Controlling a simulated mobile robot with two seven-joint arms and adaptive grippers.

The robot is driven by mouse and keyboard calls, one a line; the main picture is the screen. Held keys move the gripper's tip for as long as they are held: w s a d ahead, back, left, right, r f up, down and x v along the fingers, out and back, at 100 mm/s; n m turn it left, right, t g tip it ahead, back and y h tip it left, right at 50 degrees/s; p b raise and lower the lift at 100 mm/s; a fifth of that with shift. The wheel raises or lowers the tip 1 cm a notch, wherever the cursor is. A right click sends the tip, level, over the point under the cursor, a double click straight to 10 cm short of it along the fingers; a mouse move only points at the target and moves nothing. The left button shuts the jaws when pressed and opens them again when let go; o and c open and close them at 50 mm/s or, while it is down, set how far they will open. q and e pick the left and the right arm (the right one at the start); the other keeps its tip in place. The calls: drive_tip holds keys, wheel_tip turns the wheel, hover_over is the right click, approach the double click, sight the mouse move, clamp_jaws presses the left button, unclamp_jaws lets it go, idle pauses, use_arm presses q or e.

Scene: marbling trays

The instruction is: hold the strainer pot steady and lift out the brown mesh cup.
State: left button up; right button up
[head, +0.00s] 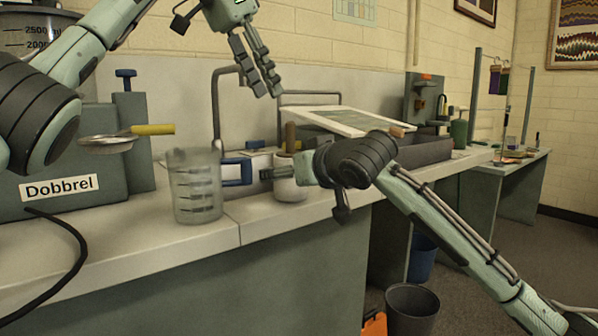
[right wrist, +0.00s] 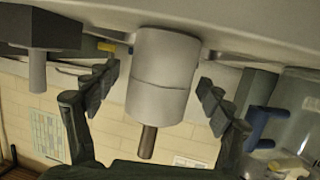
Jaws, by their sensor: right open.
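The strainer pot (head: 291,188) is a small white-grey cylinder standing upright near the counter's front edge. A brown handle (head: 290,137) rises from its top; I take it as the mesh cup's, and the rest of the cup is hidden. The right wrist view is upside down and shows the pot (right wrist: 165,70) with the brown handle (right wrist: 148,142) pointing down. My right gripper (right wrist: 158,88) is open, with a finger on each side of the pot; contact is unclear. My left gripper (head: 262,92) is open and empty, above and behind the pot, with fingers pointing down.
A clear measuring beaker (head: 193,205) stands just left of the pot. A dark tray (head: 425,152) sits to the right.

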drive_tip(key=shift+w+a, duration=0.1)
drive_tip(key=shift+w, duration=0.1)
drive_tip(key=c, duration=1.4)
idle(0.4)
